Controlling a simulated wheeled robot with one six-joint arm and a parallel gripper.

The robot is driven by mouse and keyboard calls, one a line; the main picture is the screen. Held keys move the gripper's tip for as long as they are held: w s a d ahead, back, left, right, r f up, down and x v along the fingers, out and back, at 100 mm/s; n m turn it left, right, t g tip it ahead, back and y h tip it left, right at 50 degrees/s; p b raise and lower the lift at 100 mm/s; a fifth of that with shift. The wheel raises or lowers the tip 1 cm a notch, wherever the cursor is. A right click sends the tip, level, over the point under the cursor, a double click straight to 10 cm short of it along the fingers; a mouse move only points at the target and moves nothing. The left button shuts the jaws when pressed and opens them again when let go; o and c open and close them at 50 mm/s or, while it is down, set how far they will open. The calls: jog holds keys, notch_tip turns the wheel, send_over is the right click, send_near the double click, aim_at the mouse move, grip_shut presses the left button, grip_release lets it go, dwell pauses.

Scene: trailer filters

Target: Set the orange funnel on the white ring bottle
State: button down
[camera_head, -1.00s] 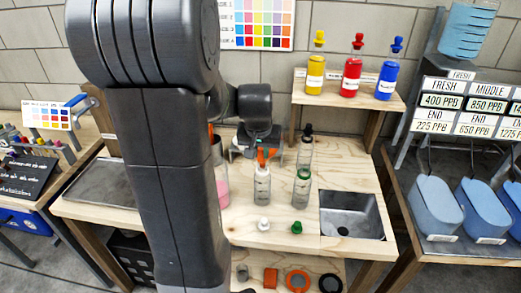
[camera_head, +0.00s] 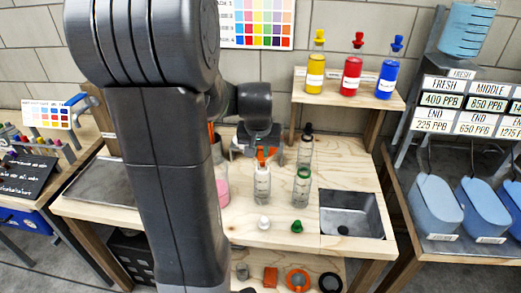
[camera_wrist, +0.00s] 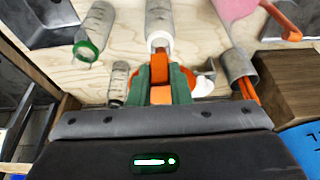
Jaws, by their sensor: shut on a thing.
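The orange funnel (camera_head: 262,155) is between the fingers of my gripper (camera_wrist: 165,90), and its orange body (camera_wrist: 160,68) shows there in the wrist view. My gripper is shut on it, with green finger pads on either side. The clear white ring bottle (camera_head: 262,187) stands upright on the wooden bench, directly below the funnel in the head view. In the wrist view the bottle's white ring (camera_wrist: 159,38) is just beyond the funnel. The funnel overlaps the bottle mouth, but I cannot tell whether its spout is inside. My arm hides part of the bench.
A green ring bottle (camera_head: 302,186) stands close to the right, with a dark-topped bottle (camera_head: 306,148) behind. A pink-filled vessel (camera_head: 223,190) is on the left. A white stopper (camera_head: 263,223) and green stopper (camera_head: 297,227) lie in front. A sink (camera_head: 350,215) is at right.

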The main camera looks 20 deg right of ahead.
jog(key=shift+f+b, duration=0.55)
jog(key=shift+f, duration=0.1)
dwell(0.3)
jog(key=c, duration=1.6)
grip_release()
jog(key=p+v, duration=0.7)
jog(key=v, duration=0.4)
jog(key=b+x, duration=0.5)
jog(key=x, duration=0.3)
jog(key=shift+f, duration=0.2)
jog(key=shift+w, duration=0.1)
